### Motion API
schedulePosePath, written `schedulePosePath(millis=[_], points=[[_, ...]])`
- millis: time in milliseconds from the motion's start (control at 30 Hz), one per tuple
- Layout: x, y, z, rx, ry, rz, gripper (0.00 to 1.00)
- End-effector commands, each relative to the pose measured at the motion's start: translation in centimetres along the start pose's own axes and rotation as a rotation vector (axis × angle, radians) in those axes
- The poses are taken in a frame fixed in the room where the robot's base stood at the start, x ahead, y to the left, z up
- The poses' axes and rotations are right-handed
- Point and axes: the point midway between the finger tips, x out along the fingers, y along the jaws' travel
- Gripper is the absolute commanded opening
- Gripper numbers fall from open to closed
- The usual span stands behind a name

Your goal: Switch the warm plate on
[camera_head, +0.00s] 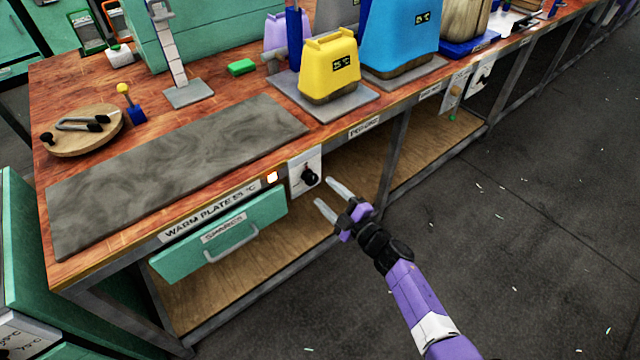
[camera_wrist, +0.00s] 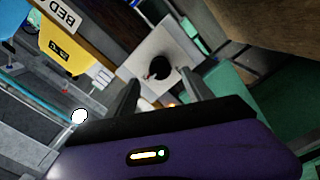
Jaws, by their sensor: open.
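The warm plate (camera_head: 180,165) is a flat grey mottled slab on the wooden bench top, with a "WARM PLATE 55 °C" label (camera_head: 212,212) on the bench's front edge. Right of the label is a white switch panel (camera_head: 296,181) with a black knob (camera_head: 309,177). A small white lit square (camera_head: 272,177) sits between label and panel. My gripper (camera_head: 328,196) is open and empty, just right of and in front of the knob, apart from it. In the wrist view, the panel (camera_wrist: 150,52) and knob (camera_wrist: 158,68) show between and beyond my fingers (camera_wrist: 160,98).
A green drawer (camera_head: 220,235) with a handle hangs below the label. A yellow press (camera_head: 328,68) and a blue one (camera_head: 400,35) stand on the bench. A wooden tray (camera_head: 84,138) is at left. Another switch panel (camera_head: 452,92) is farther right.

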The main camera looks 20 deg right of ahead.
Motion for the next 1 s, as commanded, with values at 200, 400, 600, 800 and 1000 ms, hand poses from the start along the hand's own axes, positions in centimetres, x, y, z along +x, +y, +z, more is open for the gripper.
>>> schedulePosePath(millis=[200,400,600,800,1000], points=[[-2.5,0.1,0.0,0.001,-0.002,0.000,0.59],[-3.0,0.0,0.0,0.000,0.001,-0.001,0.59],[-3.0,0.0,0.0,0.000,0.001,-0.001,0.59],[-2.9,0.0,0.0,0.001,0.000,-0.001,0.59],[-2.4,2.9,0.4,0.045,-0.031,0.063,0.59]])
